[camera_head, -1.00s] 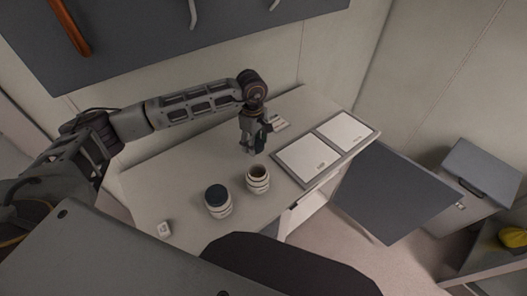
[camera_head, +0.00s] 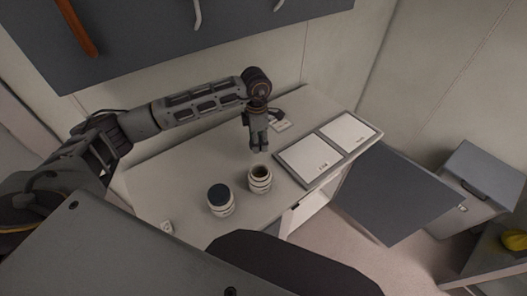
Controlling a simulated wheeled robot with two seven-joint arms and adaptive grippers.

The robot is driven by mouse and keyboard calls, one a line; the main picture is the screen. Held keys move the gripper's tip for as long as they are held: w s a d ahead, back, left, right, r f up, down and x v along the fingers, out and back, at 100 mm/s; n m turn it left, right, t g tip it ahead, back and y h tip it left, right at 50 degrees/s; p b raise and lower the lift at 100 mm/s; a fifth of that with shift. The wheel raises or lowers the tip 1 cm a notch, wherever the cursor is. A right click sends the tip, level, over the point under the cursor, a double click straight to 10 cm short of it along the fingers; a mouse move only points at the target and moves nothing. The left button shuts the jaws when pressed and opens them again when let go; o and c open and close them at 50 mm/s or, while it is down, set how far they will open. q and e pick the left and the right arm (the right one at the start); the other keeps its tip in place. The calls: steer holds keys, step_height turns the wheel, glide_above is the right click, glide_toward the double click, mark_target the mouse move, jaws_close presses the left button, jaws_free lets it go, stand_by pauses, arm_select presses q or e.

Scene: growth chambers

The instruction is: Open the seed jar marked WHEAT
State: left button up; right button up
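Two pale, banded jars stand upright on the light bench (camera_head: 185,165). The left jar (camera_head: 221,203) has a dark blue lid on. The right jar (camera_head: 260,181) has no lid, and its dark round mouth shows. I cannot read the marking on either jar, so I cannot tell which is WHEAT. My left gripper (camera_head: 259,149) points down just behind the open jar's mouth, apart from the jar. Its fingers look close together, but I cannot tell whether they are shut or hold anything. My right gripper is not in view.
Two white panels in a grey frame (camera_head: 325,155) lie right of the jars. A small white block (camera_head: 167,227) sits at the bench's left front. A pale card (camera_head: 281,126) lies behind my gripper. An open dark door (camera_head: 393,192) hangs beyond the bench's right side.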

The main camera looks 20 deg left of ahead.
arm_select(q)
steer(key=n, duration=0.4)
steer(key=shift+a+r+n, duration=0.2)
steer(key=shift+a+n, duration=0.1)
steer(key=n, duration=0.2)
steer(key=a+n, duration=0.1)
steer(key=n, duration=0.2)
steer(key=shift+s+r+p, duration=0.1)
steer(key=shift+r+p, duration=0.1)
steer(key=shift+p, duration=0.1)
steer(key=n, duration=0.5)
steer(key=shift+s+a+r, duration=0.1)
steer(key=shift+a+r, duration=0.05)
steer(key=shift+a, duration=0.2)
steer(key=shift+a+r+n+p, duration=0.15)
steer(key=shift+a+n, duration=0.1)
steer(key=shift+n, duration=0.85)
steer(key=shift+a+n+p, duration=0.15)
steer(key=shift+a+n, duration=0.05)
steer(key=shift+n, duration=0.9)
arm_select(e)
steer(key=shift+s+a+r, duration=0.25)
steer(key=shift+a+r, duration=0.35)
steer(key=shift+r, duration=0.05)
